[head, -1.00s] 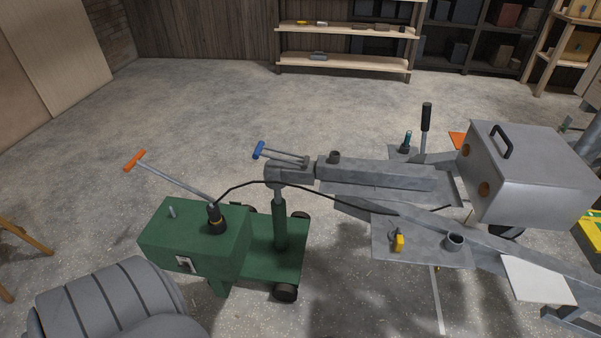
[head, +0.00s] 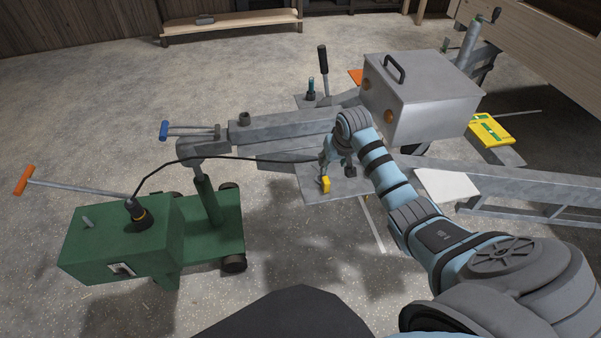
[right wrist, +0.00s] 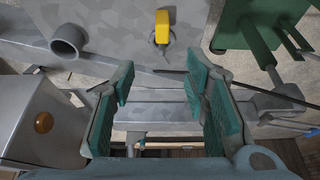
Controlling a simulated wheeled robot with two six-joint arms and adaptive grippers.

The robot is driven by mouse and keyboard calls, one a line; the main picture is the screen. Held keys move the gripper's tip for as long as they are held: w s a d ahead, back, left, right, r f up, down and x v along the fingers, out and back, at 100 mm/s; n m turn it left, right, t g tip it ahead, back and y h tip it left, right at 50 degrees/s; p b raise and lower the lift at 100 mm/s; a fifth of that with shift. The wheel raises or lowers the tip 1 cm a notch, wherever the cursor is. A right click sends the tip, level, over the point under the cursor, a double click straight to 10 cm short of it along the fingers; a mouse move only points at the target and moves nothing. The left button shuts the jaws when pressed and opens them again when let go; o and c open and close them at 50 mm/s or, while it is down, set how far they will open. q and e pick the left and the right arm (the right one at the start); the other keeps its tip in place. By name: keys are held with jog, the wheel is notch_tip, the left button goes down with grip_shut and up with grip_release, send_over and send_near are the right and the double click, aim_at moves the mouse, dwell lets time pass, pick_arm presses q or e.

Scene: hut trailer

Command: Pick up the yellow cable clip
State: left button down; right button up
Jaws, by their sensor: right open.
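The yellow cable clip (head: 325,184) sits near the left front edge of a flat grey metal plate (head: 345,192) on the trailer frame. In the right wrist view the clip (right wrist: 162,25) shows at the top centre, with a small grey metal fitting at its end. My right gripper (head: 338,166) hangs over the plate, just behind and right of the clip in the head view. In the right wrist view its teal-padded fingers (right wrist: 160,78) are spread apart with nothing between them; the clip lies beyond them. My left gripper is in neither current view.
A black cable (head: 240,157) runs from the green wheeled unit (head: 100,240) towards my right gripper. A short grey pipe stub (right wrist: 69,41) stands on the plate beside the clip. A grey metal box (head: 425,100) stands behind my right arm.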

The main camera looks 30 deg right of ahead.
aim_at(325, 178)
jog(key=b+x, duration=0.5)
jog(key=x, duration=0.4)
jog(key=shift+a+f, duration=0.1)
jog(key=shift+f, duration=0.1)
jog(key=b+x, duration=0.2)
jog(key=x, duration=0.1)
jog(key=shift+a+f+b, duration=0.15)
jog(key=shift+f+b, duration=0.1)
jog(key=shift+b, duration=0.15)
jog(key=shift+b+x, duration=0.7)
jog(key=shift+x, duration=0.15)
jog(key=shift+r, duration=0.2)
grip_shut()
